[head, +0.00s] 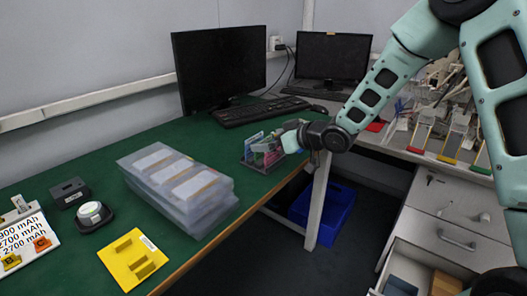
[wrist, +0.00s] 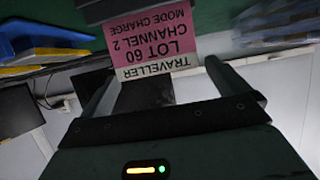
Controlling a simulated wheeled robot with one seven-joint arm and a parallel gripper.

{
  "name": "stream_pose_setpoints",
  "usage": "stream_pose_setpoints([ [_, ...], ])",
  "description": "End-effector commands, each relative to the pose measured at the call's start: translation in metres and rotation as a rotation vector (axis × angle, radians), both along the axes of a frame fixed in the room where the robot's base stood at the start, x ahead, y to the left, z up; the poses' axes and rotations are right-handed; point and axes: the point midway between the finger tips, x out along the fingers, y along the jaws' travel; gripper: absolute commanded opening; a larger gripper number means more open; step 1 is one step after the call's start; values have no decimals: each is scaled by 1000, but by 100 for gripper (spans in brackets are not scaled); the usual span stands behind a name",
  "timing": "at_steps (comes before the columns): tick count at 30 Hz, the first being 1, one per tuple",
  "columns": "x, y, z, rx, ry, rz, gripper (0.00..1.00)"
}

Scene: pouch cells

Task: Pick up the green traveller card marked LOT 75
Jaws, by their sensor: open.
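In the head view a small dark card holder (head: 256,165) stands near the right edge of the green bench, with a bluish card (head: 253,141) and a pink card (head: 272,157) upright in it. My gripper (head: 286,141) is at the holder's right side, close to the cards. In the wrist view my gripper (wrist: 158,88) is open, with a finger on each side of a pink card (wrist: 150,45). It reads upside down TRAVELLER, LOT 60, CHANNEL 2, MODE CHARGE. I cannot make out a card marked LOT 75, and card lettering is too small in the head view.
Stacked clear trays (head: 180,187) stand left of the holder, with a yellow plate (head: 133,260) in front. A keyboard (head: 262,110) and monitor (head: 219,67) are behind. A blue bin (head: 325,212) is on the floor. An open drawer (head: 412,265) is at lower right.

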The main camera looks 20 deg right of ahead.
Motion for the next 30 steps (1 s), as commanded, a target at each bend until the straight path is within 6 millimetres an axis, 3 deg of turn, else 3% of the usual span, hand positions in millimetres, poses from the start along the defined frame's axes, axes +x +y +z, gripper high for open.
stream_pose_setpoints([
  [5, 14, 10, -7, 0, -1, 0, 100],
  [12, 15, 10, -7, 0, -2, -1, 100],
  [17, 15, 10, -7, -1, -1, -1, 58],
  [18, 15, 10, -7, -1, -1, -1, 55],
  [30, 15, 10, 0, -1, -2, -1, 55],
])
